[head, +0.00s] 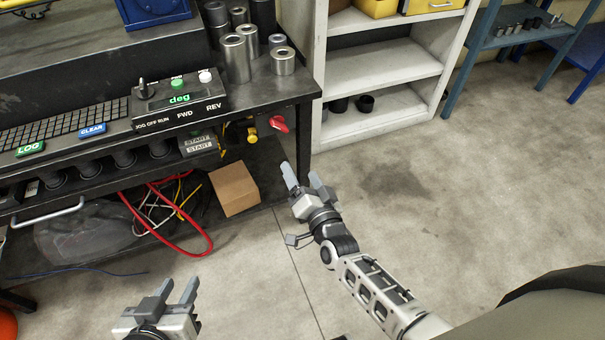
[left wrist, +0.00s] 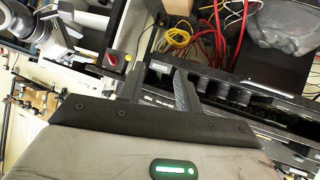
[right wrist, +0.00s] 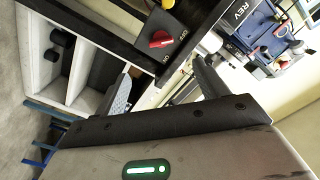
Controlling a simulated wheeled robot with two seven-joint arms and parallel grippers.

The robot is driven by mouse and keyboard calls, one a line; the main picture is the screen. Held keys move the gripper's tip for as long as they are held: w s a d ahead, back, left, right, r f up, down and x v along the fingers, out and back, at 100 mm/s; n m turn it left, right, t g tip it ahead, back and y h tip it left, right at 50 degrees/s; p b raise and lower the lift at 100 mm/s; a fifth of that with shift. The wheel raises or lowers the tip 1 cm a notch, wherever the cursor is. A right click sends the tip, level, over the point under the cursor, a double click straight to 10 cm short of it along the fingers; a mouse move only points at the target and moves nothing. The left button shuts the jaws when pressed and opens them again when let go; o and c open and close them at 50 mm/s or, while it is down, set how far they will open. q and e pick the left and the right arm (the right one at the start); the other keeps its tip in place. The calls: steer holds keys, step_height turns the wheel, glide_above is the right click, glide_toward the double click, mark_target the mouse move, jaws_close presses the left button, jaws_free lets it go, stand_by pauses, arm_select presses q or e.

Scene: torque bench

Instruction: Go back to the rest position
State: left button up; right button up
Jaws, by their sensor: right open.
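My right gripper (head: 307,180) is beside the front right leg of the bench, above the concrete floor. Its two fingers are apart with nothing between them, and they also show apart in the right wrist view (right wrist: 165,95). My left gripper (head: 175,292) is at the bottom left of the head view, in front of the bench over the floor. Its fingers are apart and empty, and they also show in the left wrist view (left wrist: 157,90).
The dark bench (head: 290,92) carries a control box (head: 178,103) and metal cylinders (head: 235,58). A red switch (head: 279,124) is on its front. A cardboard box (head: 235,189) and red cable (head: 185,248) lie below. White shelves (head: 385,62) stand behind; floor on the right is clear.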

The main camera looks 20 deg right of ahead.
stand_by(0.3)
steer(key=s+r+n+g+y+p, duration=0.1)
steer(key=s+n+g, duration=0.6)
steer(key=s, duration=1.2)
step_height(320, 180, up, 2)
steer(key=n+y, duration=0.1)
steer(key=n, duration=0.2)
steer(key=shift+a, duration=0.4)
steer(key=shift+r, duration=0.1)
